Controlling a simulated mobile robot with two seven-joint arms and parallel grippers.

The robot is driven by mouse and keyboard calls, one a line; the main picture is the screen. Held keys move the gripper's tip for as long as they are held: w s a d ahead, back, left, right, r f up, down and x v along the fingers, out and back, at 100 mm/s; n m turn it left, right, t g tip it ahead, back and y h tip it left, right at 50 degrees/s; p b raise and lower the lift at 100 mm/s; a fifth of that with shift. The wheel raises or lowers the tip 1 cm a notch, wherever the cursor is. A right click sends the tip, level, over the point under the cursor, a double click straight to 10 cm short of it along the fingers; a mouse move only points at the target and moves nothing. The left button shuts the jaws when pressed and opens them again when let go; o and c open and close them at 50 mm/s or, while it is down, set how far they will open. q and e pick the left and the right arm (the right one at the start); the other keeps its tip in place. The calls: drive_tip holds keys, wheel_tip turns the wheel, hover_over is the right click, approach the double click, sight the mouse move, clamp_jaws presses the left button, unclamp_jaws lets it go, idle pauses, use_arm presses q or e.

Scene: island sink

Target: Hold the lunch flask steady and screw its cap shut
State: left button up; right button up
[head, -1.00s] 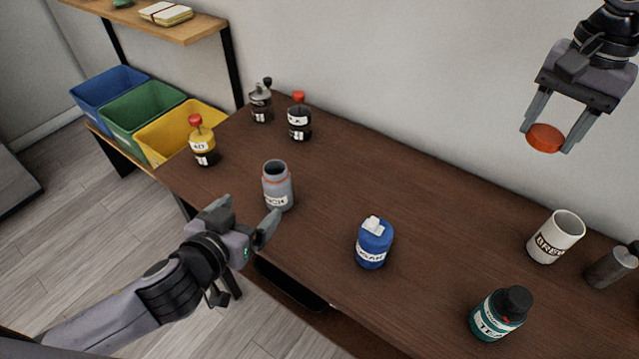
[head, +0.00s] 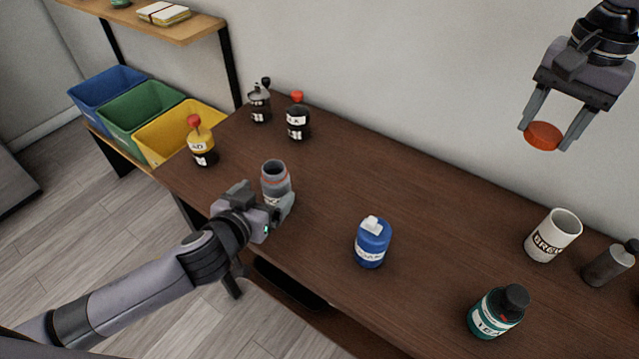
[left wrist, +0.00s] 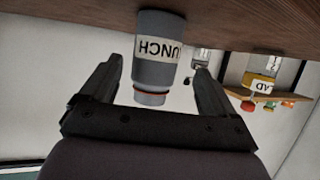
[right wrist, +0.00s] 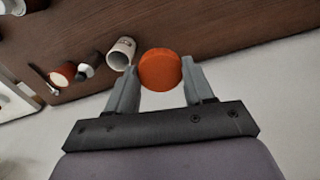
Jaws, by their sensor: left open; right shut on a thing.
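The grey lunch flask (head: 275,175) stands upright and uncapped on the brown table, with a red ring near its mouth. In the left wrist view the flask (left wrist: 158,60) shows its LUNCH label and lies between the two fingers. My left gripper (head: 270,205) is open, its fingers on either side of the flask's lower part, which it partly hides in the head view. The orange cap (head: 543,136) is held between the fingertips of my right gripper (head: 545,133), high above the right side of the table. The cap (right wrist: 160,69) also shows in the right wrist view.
A blue bottle (head: 372,243) stands right of the flask, with a teal tea bottle (head: 497,312) and a white mug (head: 553,236) further right. Several sauce bottles, including a yellow one (head: 202,146), stand behind and left. Table between flask and mug is mostly clear.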

sight(271, 196)
use_arm(q)
drive_tip(key=w+f, duration=0.1)
drive_tip(key=w+d+f, duration=0.1)
drive_tip(key=shift+w+d, duration=0.15)
drive_tip(key=shift+w, duration=0.2)
drive_tip(key=shift+x, duration=0.85)
drive_tip(key=c, duration=1.1)
